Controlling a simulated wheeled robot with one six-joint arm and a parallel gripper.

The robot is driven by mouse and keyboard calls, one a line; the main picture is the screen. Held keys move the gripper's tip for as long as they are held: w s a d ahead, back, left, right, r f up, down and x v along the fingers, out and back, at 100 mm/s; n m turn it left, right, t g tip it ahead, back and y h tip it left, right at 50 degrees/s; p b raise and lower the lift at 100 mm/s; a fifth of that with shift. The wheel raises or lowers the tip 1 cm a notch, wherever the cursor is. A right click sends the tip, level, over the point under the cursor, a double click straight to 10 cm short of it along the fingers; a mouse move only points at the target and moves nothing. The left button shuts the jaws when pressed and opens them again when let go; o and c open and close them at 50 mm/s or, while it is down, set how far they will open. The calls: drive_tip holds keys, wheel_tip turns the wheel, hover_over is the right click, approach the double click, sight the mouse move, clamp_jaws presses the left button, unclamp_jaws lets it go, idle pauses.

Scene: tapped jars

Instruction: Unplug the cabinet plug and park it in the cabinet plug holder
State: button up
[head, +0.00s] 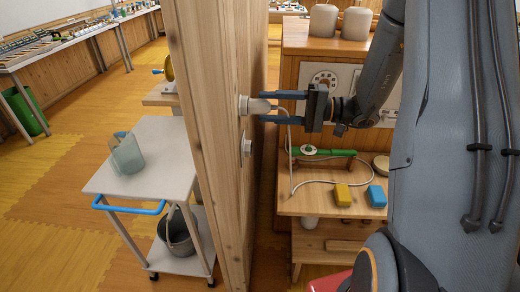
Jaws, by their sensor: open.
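A pale plug (259,106) sits at a white round fitting (243,105) on the edge of a tall wooden panel (215,190). Its thin light cord runs right and then down toward the desk. My gripper (264,107) is open, with one blue finger above the plug and the other below it. I cannot tell whether either finger touches the plug. A second white round fitting (246,147) is lower on the panel, with nothing seen in it. I cannot tell whether it is the cabinet plug holder.
A desk (330,204) right of the panel holds a green tool (311,151), a yellow block (343,194), a blue block (376,196) and looping cord. Two pale jars (324,20) stand above. A grey cart (165,145) with a jug (127,153) is left of the panel.

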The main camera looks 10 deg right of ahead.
drive_tip(key=shift+s+d, duration=0.15)
drive_tip(key=shift+d, duration=0.45)
drive_tip(key=shift+s+d, duration=0.15)
drive_tip(key=shift+d, duration=0.15)
drive_tip(key=shift+s+d, duration=0.1)
drive_tip(key=shift+d, duration=0.2)
drive_tip(key=shift+d, duration=0.25)
